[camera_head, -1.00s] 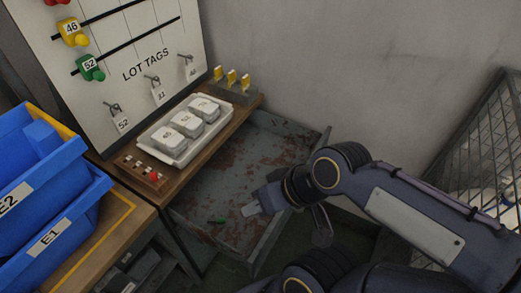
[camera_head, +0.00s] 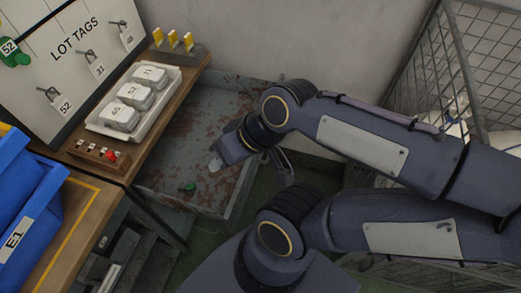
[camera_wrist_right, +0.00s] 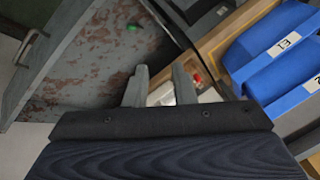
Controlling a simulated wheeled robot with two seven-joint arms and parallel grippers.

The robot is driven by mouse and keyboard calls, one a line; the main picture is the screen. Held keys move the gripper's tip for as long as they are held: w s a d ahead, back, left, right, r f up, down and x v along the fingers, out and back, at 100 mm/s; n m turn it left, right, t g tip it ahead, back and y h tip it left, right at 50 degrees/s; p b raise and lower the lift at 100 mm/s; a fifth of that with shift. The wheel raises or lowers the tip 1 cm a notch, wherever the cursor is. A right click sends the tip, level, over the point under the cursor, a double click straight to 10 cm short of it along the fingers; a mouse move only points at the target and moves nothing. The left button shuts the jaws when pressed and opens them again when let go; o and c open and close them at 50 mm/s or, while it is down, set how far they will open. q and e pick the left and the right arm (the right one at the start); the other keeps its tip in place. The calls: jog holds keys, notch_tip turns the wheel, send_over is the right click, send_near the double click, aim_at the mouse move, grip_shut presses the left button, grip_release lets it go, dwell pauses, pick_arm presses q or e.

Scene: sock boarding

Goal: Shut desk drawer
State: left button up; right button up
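The desk drawer (camera_head: 210,110) is a grey metal tray with rusty patches, pulled out from under the wooden desk top (camera_head: 120,160). A small green item (camera_head: 188,187) lies in it. In the right wrist view the drawer (camera_wrist_right: 95,60) fills the upper left, with a bar handle (camera_wrist_right: 28,50) on its outer face. My right gripper (camera_head: 214,161) is over the drawer, inside its front edge in the head view. In the right wrist view its fingers (camera_wrist_right: 161,72) stand apart with nothing held between them. My left gripper is not in view.
On the desk top are a white tray (camera_head: 95,124) of labelled blocks, a red button panel (camera_head: 97,152) and yellow clips (camera_head: 173,40). Blue bins (camera_head: 35,205) stand at the left. A wire mesh cage (camera_head: 480,50) stands at the right, and a wall is behind.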

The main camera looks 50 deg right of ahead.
jog(key=w+d+f+m, duration=0.1)
jog(key=m, duration=0.1)
jog(key=d+f+m+b, duration=0.1)
jog(key=f+m, duration=0.1)
jog(key=m, duration=0.1)
jog(key=w+d+f+m+g+y, duration=0.1)
jog(key=d+f+m, duration=0.1)
jog(key=m, duration=0.1)
jog(key=shift+w+d, duration=0.1)
jog(key=shift+w, duration=0.25)
grip_shut()
jog(key=s+d+f+m+t+h+b, duration=0.1)
jog(key=s+d+f+m+t, duration=0.1)
jog(key=d+f+m, duration=0.8)
jog(key=s+d+f+m+t+h+b, duration=0.1)
jog(key=s+d+f+m+t, duration=0.1)
jog(key=d+f+m, duration=0.6)
jog(key=w+f+m, duration=0.1)
jog(key=w, duration=0.1)
jog(key=w+a+f+m+b, duration=0.1)
jog(key=w, duration=0.1)
jog(key=w+a+f+m+b, duration=0.1)
jog(key=w+f, duration=0.1)
jog(key=shift+w+f, duration=0.1)
jog(key=shift+w+y, duration=0.1)
jog(key=shift+y, duration=0.2)
